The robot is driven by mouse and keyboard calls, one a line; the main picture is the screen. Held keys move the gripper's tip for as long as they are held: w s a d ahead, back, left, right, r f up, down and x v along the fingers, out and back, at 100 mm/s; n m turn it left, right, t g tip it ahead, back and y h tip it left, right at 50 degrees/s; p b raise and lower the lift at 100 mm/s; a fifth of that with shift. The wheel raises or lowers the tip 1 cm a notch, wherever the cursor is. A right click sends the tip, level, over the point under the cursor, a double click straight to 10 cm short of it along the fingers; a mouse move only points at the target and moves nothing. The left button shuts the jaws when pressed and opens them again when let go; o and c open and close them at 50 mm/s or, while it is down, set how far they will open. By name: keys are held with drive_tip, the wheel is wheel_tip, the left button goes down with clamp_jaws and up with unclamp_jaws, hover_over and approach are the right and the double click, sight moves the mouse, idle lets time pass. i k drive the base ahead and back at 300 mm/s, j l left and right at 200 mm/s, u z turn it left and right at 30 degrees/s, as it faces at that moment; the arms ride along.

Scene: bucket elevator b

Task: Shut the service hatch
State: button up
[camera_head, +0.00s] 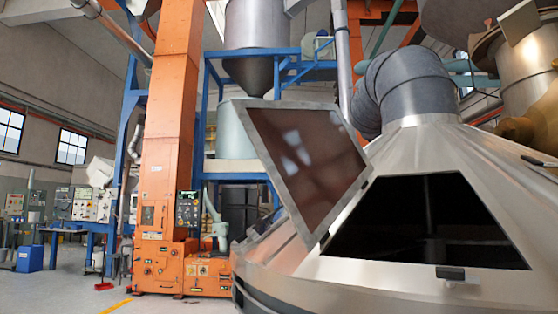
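The service hatch (308,165) is a flat panel with a pale metal frame and a reddish-brown, shiny face. It stands swung open at the left side of a dark, roughly trapezoid opening (425,228) in a large sloped metal housing (345,272). The hatch tilts up and to the left, clear of the opening. A small dark latch or handle block (450,272) sits on the housing just below the opening's lower edge. The inside of the opening is mostly black. My gripper does not show in this view.
A thick grey ribbed duct (405,85) joins the housing's top. An orange bucket elevator column (172,120) stands behind at left, with a control panel (188,209) on it. Blue framework (204,120) stands behind the hatch. Open floor (60,288) lies at the lower left.

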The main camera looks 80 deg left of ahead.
sight(322, 164)
drive_tip(key=k+j+u, duration=0.1)
drive_tip(key=j+u, duration=0.35)
drive_tip(key=j, duration=0.25)
drive_tip(key=j+u, duration=0.45)
drive_tip(key=j, duration=0.75)
drive_tip(key=i+j+u, duration=0.1)
drive_tip(key=j, duration=0.45)
drive_tip(key=i+j, duration=0.1)
drive_tip(key=j, duration=0.4)
drive_tip(key=i+j+u, duration=0.1)
drive_tip(key=j, duration=0.45)
drive_tip(key=i+j, duration=0.1)
drive_tip(key=j, duration=0.45)
